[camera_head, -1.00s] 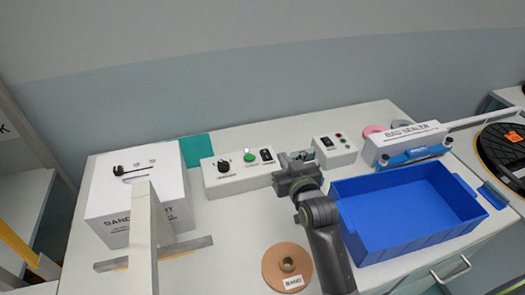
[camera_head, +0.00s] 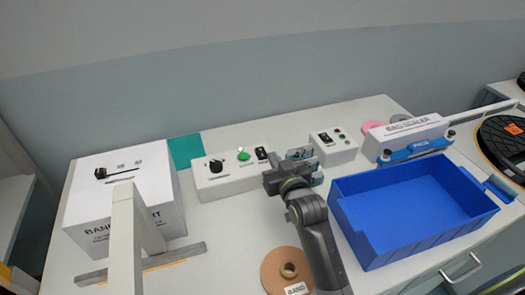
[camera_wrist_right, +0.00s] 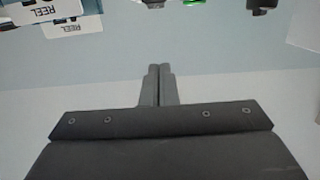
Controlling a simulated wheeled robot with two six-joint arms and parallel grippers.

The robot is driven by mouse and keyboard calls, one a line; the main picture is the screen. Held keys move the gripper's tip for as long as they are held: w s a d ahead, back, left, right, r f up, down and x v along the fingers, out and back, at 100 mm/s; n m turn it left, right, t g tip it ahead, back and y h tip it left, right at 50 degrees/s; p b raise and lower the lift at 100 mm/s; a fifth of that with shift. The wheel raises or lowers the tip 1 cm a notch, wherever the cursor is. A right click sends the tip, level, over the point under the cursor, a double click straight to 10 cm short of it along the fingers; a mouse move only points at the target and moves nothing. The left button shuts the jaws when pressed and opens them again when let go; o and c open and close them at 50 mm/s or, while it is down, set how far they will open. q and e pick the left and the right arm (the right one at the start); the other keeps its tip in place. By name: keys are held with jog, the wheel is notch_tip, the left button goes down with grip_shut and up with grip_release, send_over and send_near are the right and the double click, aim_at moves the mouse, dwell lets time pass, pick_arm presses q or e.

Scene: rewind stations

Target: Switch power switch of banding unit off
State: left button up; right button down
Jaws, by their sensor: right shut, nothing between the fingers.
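The banding unit (camera_head: 125,205) is a white box with lettering on its front, at the left of the table in the head view. On its top is a black lever-like part (camera_head: 101,173) at one end of a dark slot, with small labels beside it; I cannot tell its setting. My right gripper (camera_head: 290,166) is shut and empty, over the table at the right end of a white control box (camera_head: 225,182). Its closed fingers also show in the right wrist view (camera_wrist_right: 160,86). My left gripper is not in view.
The control box has a black knob (camera_head: 215,166), green button (camera_head: 243,156) and black switch (camera_head: 262,153). A smaller box (camera_head: 337,150), blue tray (camera_head: 400,262) and bag sealer (camera_head: 405,133) lie rightward. A white post (camera_head: 125,240) stands before the banding unit; a band roll (camera_head: 270,272) lies in front.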

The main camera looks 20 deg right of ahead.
jog(key=p, duration=0.1)
send_over(263, 156)
jog(key=s, duration=0.1)
jog(key=shift+f, duration=0.45)
jog(key=f, duration=0.1)
jog(key=w+f, duration=0.1)
jog(key=f, duration=0.1)
jog(key=shift+f, duration=0.6)
